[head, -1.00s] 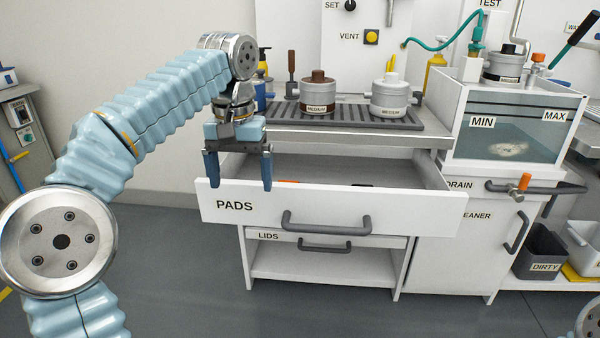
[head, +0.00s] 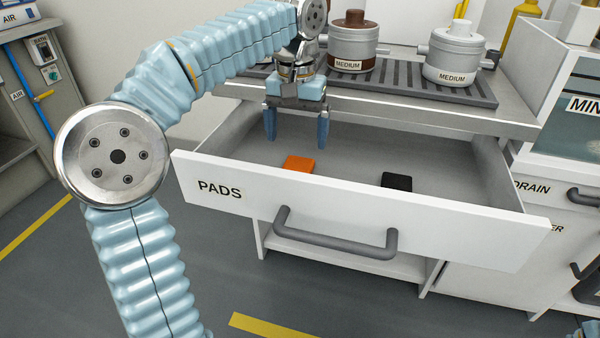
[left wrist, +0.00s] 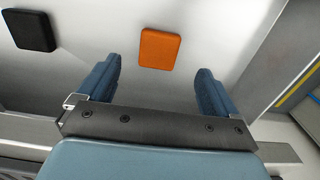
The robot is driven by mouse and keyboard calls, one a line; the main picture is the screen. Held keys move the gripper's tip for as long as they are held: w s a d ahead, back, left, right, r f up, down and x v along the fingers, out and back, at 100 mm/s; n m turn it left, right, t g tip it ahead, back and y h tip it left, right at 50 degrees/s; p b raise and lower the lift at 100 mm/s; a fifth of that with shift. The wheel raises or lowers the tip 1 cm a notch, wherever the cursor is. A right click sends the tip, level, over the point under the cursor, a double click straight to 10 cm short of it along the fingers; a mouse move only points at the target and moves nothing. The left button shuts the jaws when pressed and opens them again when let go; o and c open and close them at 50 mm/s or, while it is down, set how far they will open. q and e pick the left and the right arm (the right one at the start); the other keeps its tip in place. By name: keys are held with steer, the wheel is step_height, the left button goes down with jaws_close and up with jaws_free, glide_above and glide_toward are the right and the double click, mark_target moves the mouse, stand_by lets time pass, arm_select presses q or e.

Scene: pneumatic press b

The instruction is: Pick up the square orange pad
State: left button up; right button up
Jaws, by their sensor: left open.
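The square orange pad (head: 299,164) lies flat on the floor of the open drawer marked PADS (head: 340,208), near its front wall on the left. It also shows in the left wrist view (left wrist: 160,49), beyond and roughly between the fingertips. My left gripper (head: 296,137) is open and empty, pointing down over the drawer, behind and above the orange pad and apart from it. Its two blue fingers (left wrist: 158,85) are spread in the left wrist view. My right gripper is not seen.
A black pad (head: 397,182) lies in the drawer to the right of the orange one. The slatted counter edge (head: 440,113) overhangs the drawer's back, with two MEDIUM pots (head: 352,46) on it. The rest of the drawer floor is clear.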

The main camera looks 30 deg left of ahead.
mark_target(297, 166)
arm_select(q)
step_height(297, 166, down, 7)
steer(key=b, duration=0.2)
steer(key=shift+s+d+b, duration=0.1)
steer(key=shift+s+b, duration=0.05)
steer(key=shift+b, duration=0.15)
steer(key=shift+r, duration=0.1)
steer(key=c, duration=1.1)
steer(key=shift+r+p, duration=0.4)
steer(key=shift+r, duration=0.25)
steer(key=r, duration=0.1)
steer(key=r+p, duration=0.1)
steer(key=shift+s+d+r, duration=0.1)
steer(key=shift+d+r, duration=0.15)
steer(key=shift+r, duration=0.15)
steer(key=s+d+r+p, duration=0.1)
steer(key=s+d+r, duration=0.1)
steer(key=d+r, duration=0.1)
steer(key=s+d+r+p, duration=0.1)
steer(key=s+d+r, duration=0.2)
steer(key=d, duration=0.1)
steer(key=s+d+r+p, duration=0.1)
steer(key=s+d+r, duration=0.2)
steer(key=shift+s+d, duration=0.25)
